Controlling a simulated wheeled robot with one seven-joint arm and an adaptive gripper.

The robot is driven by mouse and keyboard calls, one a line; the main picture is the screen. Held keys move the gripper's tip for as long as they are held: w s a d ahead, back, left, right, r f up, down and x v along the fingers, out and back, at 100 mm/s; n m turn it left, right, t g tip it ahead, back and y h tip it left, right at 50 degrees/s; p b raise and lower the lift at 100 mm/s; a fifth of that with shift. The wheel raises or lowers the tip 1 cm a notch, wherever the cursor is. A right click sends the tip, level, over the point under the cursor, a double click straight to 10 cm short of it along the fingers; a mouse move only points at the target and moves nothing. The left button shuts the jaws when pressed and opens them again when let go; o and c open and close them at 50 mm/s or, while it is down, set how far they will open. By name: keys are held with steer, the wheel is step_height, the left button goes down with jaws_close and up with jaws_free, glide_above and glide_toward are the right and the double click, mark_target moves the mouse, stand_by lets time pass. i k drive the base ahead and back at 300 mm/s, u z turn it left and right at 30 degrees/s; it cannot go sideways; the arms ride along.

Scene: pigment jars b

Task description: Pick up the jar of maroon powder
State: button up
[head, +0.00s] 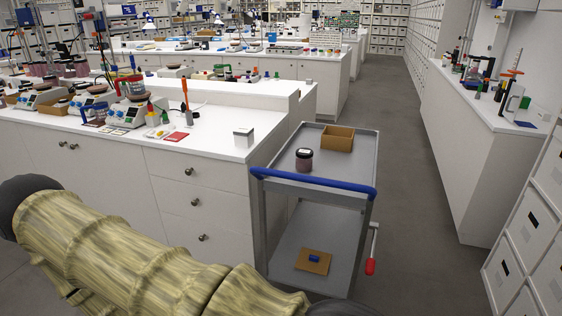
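A jar (304,161) of dark maroon powder with a black lid stands upright on the top shelf of a grey cart (286,166). Its lid has a pale top. It stands just in front of a small open cardboard box (338,138), toward the shelf's left side. My arm, in a yellowish streaked cover, crosses the lower left of the head view. My gripper is not in view, so its opening and its distance from the jar cannot be seen.
A blue handle (313,184) spans the cart's near end. The lower shelf holds a brown pad (313,261) with a small blue item. A white bench (196,150) with instruments stands left of the cart. The grey aisle floor (405,180) right of the cart is clear.

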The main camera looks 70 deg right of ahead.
mark_target(304, 156)
steer(key=i, duration=1.95)
steer(key=z, duration=3)
